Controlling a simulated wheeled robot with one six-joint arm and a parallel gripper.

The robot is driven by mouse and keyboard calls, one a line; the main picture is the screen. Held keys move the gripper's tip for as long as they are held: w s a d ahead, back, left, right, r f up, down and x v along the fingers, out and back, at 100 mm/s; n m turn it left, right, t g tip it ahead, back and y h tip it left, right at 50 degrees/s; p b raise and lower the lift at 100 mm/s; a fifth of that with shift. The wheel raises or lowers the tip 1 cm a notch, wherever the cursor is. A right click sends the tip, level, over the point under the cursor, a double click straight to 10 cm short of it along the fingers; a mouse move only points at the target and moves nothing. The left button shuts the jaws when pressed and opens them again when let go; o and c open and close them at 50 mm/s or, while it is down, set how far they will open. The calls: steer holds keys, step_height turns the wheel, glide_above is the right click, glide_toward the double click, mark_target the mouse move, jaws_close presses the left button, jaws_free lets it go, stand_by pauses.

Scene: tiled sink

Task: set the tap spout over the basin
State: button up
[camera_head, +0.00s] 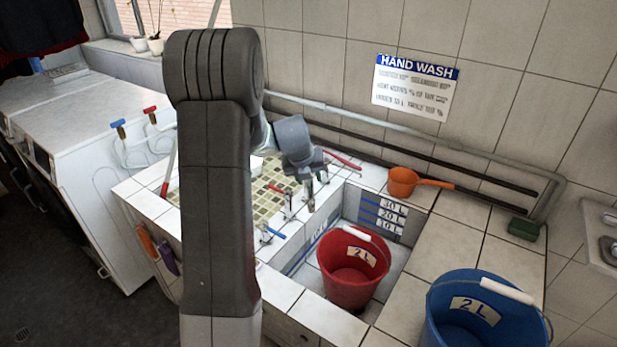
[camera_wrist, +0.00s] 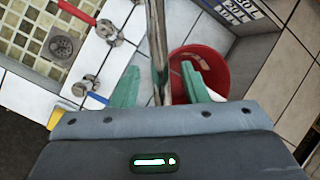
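The chrome tap spout (camera_wrist: 156,40) runs down the middle of the wrist view, between the green fingers of my gripper (camera_wrist: 159,72). The fingers stand apart with visible gaps beside the spout. In the head view my gripper (camera_head: 318,168) is low at the tap, and its fingers are hard to make out. A red-handled valve (camera_head: 284,190) and a blue-handled valve (camera_head: 272,234) are on the tiled ledge. The mosaic-floored basin (camera_head: 262,190) lies left of the ledge. Its drain (camera_wrist: 62,46) shows in the wrist view. The deep square basin (camera_head: 397,250) lies right.
A red bucket (camera_head: 350,285) stands in the deep basin. A blue bucket (camera_head: 462,310), an orange dipper (camera_head: 402,182) and a green sponge (camera_head: 523,229) are on the right counter. A pipe (camera_head: 420,133) runs along the back wall.

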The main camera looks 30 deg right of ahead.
steer(key=v, duration=0.7)
steer(key=shift+a+r, duration=0.15)
steer(key=shift+r, duration=0.1)
